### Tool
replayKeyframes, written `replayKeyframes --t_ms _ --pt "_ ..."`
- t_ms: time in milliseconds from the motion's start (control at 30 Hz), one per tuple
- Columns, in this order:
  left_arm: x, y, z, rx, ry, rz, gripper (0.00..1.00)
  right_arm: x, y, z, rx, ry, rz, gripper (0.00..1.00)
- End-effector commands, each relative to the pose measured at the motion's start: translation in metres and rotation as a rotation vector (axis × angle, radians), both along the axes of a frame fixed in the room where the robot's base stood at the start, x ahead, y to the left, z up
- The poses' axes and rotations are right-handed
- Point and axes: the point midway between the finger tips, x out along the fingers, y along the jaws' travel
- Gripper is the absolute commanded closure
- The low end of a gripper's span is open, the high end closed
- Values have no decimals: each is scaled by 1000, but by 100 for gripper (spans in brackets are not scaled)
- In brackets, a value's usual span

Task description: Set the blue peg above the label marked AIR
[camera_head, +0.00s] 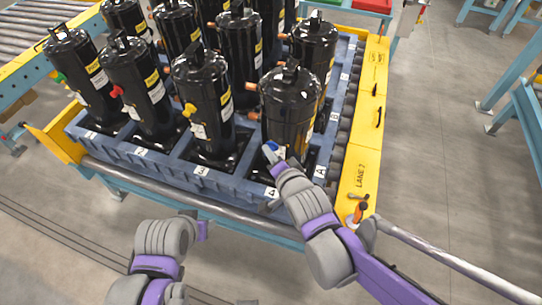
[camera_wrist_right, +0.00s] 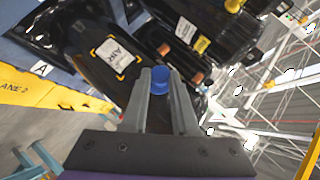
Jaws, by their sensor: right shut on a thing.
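The blue peg (camera_wrist_right: 159,74) is held between the fingertips of my right gripper (camera_wrist_right: 160,88). In the head view the peg (camera_head: 270,148) shows at the tip of my right gripper (camera_head: 276,157), in front of the near right black compressor (camera_head: 288,110). The white label marked AIR (camera_wrist_right: 114,51), with yellow corner marks, is on a black compressor surface just beyond the fingertips in the wrist view. Copper stubs (camera_wrist_right: 164,48) show near it. Whether the peg touches anything is unclear. My left gripper (camera_head: 203,230) is low in the head view, its fingers not clearly seen.
Several black compressors stand on a blue pallet (camera_head: 262,192) with numbered slots. Others carry yellow (camera_head: 189,110), red (camera_head: 116,91) and green plugs. A yellow rail marked LANE 2 (camera_head: 358,165) runs along the right. Open floor (camera_head: 440,170) lies beyond it.

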Motion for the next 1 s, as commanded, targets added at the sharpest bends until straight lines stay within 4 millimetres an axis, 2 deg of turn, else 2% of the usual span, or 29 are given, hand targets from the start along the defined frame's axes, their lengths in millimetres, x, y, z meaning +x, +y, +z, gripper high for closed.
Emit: replayKeyframes --t_ms 500,1000 --pt "-2 0 -4 0 3 0 50 42 -14 0 1 0 -2 100" --pt "-2 0 -4 0 3 0 50 47 -16 0 0 -1 0 100"
